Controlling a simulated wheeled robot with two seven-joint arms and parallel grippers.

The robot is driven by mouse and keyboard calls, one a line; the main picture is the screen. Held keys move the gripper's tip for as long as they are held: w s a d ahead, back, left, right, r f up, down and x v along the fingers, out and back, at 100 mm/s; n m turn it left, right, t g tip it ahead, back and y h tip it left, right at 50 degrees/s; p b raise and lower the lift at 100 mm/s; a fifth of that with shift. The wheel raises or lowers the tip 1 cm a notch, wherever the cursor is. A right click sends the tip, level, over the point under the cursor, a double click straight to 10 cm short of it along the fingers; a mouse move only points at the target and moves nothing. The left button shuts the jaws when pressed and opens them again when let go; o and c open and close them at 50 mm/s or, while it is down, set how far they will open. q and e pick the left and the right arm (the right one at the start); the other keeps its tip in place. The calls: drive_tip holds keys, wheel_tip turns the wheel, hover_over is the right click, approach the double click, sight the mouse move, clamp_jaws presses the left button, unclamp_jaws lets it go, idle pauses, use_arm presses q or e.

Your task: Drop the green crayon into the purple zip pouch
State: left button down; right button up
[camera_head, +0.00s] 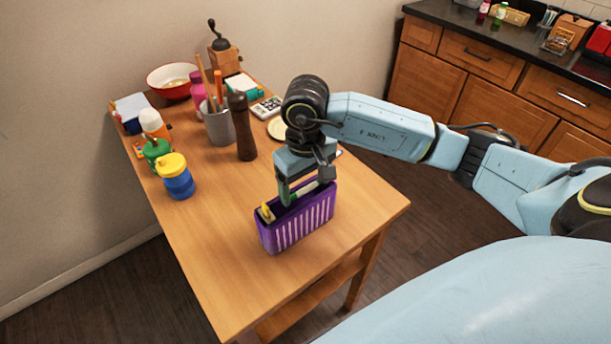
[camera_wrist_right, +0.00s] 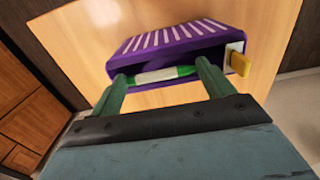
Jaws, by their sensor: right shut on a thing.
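The purple zip pouch (camera_head: 297,222) with white stripes stands open at the top near the front of the wooden table; it also shows in the wrist view (camera_wrist_right: 180,36). My right gripper (camera_head: 304,187) points down over its opening. In the wrist view its two green fingers (camera_wrist_right: 163,78) are shut on the ends of the green crayon (camera_wrist_right: 160,75), which has a white wrapper. The crayon lies level between the fingers, at the pouch mouth; I cannot tell how deep. A yellow-ended item (camera_head: 267,212) sticks out at the pouch's left end. My left gripper is out of view.
A dark pepper mill (camera_head: 241,127) and a grey cup (camera_head: 217,125) with sticks stand behind the pouch. A yellow-lidded blue jar (camera_head: 176,177) and several other bottles stand at the left. The table front (camera_head: 222,290) is bare.

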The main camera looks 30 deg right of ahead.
sight(306, 191)
drive_tip(key=shift+f, duration=0.15)
drive_tip(key=o, duration=0.9)
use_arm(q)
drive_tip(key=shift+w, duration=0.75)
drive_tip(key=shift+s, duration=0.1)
use_arm(e)
drive_tip(key=shift+r, duration=0.35)
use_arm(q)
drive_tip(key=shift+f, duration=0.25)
use_arm(e)
wheel_tip(306, 191, up, 13)
drive_tip(key=shift+f, duration=0.15)
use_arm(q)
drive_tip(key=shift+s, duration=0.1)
use_arm(e)
drive_tip(key=shift+f, duration=0.1)
